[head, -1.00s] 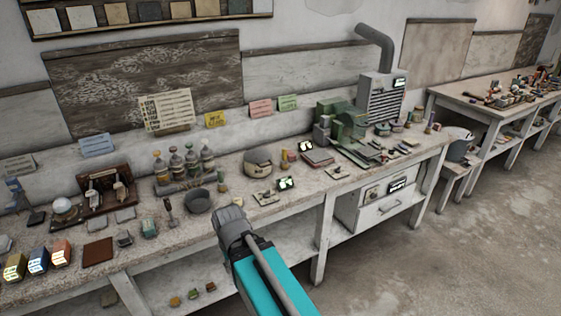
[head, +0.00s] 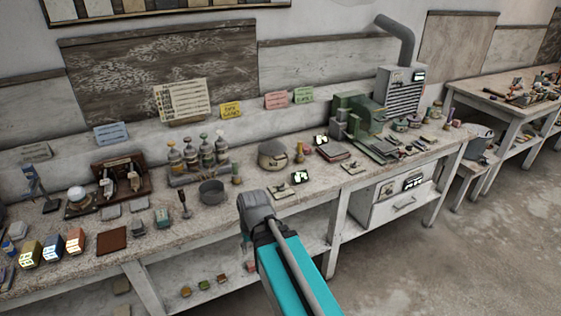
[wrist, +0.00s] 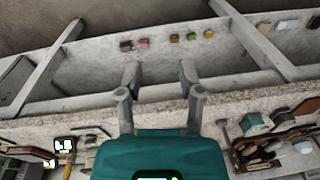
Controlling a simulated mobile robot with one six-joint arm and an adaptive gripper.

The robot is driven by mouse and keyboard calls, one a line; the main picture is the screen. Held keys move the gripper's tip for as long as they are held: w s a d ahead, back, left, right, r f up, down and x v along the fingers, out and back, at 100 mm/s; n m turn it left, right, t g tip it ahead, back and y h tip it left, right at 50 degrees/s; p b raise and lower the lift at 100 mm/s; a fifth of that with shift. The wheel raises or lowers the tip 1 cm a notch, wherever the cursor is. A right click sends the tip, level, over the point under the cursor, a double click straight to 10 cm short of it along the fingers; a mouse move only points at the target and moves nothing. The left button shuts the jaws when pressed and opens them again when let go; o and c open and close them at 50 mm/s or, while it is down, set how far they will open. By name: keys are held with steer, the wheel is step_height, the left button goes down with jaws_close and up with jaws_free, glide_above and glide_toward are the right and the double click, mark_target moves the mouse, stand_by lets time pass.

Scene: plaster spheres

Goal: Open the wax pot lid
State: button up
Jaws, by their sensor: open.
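A round cream-grey pot (head: 272,155) with a small orange mark stands near the middle of the long workbench in the head view. It looks like the wax pot; its lid appears to be on, but it is too small to be sure. My gripper (head: 254,203) is in front of the bench's front edge, nearer to me than the pot and apart from it. In the wrist view my gripper (wrist: 159,74) has its two fingers wide apart with nothing between them. I cannot make out the pot in the wrist view.
A grey open bowl (head: 211,192) stands left of the pot, with several bottles (head: 197,158) behind it. A green machine (head: 358,120) stands to the right. Small cards lie near the bench edge. The floor (head: 430,260) at right is clear.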

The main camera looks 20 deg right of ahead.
mark_target(282, 158)
steer(key=w+d+f+m+t+y+b, duration=0.1)
steer(key=w+d+m+t+b, duration=0.1)
steer(key=w, duration=0.4)
steer(key=w+d+f+m+t+y+b, duration=0.1)
steer(key=w+d+m+t+y+b, duration=0.15)
steer(key=w, duration=0.35)
steer(key=w+d+r+m+t+b, duration=0.1)
steer(key=w+d+m+t, duration=0.1)
steer(key=w+d, duration=0.2)
steer(key=w+d+r+m+t+h+b, duration=0.1)
steer(key=w+d+m+t+b, duration=0.1)
steer(key=d, duration=0.4)
steer(key=w+d+r+m+t+b, duration=0.1)
steer(key=w+d+m+t+b, duration=0.1)
steer(key=w+d+m+t, duration=0.2)
steer(key=shift+w+d+r, duration=0.1)
steer(key=shift+w+d, duration=0.4)
steer(key=shift+w, duration=0.2)
steer(key=shift+w+d, duration=0.45)
steer(key=shift+w, duration=0.2)
steer(key=w+d+r+m+t+h+b, duration=0.1)
steer(key=d+m, duration=0.3)
steer(key=d, duration=0.4)
steer(key=shift+w+d+r+m+t+h, duration=0.2)
steer(key=shift+w+r+m+t+h, duration=0.2)
steer(key=shift+t+h, duration=0.35)
steer(key=b+x, duration=0.3)
steer(key=x, duration=1)
steer(key=shift+w+f, duration=0.15)
steer(key=shift+w, duration=0.15)
